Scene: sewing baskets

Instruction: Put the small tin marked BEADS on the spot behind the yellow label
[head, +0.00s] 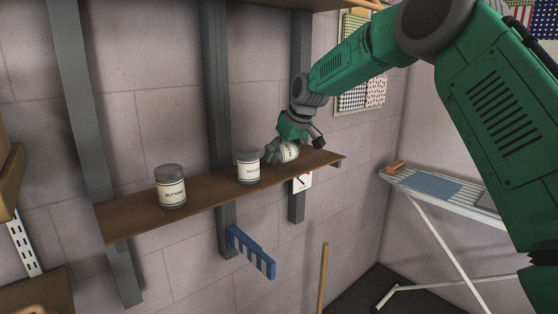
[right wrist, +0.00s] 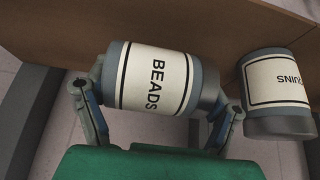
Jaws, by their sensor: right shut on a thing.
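The small tin marked BEADS (right wrist: 155,80) is white-labelled with grey ends. My right gripper (right wrist: 152,100) is shut on it, one finger at each end. In the head view the BEADS tin (head: 288,152) is tilted in my right gripper (head: 295,149), at the right part of the brown wall shelf (head: 215,196); I cannot tell whether it touches the board. A white label with a dark mark (head: 302,183) hangs at the shelf's front edge below it. I see no yellow label. My left gripper is not in view.
A tin marked BUTTONS (head: 171,187) stands on the shelf's left part. Another tin (head: 248,167), its label ending in UINS in the wrist view (right wrist: 278,90), stands close left of the BEADS tin. A blue rack (head: 252,252) is below. An ironing board (head: 450,193) stands right.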

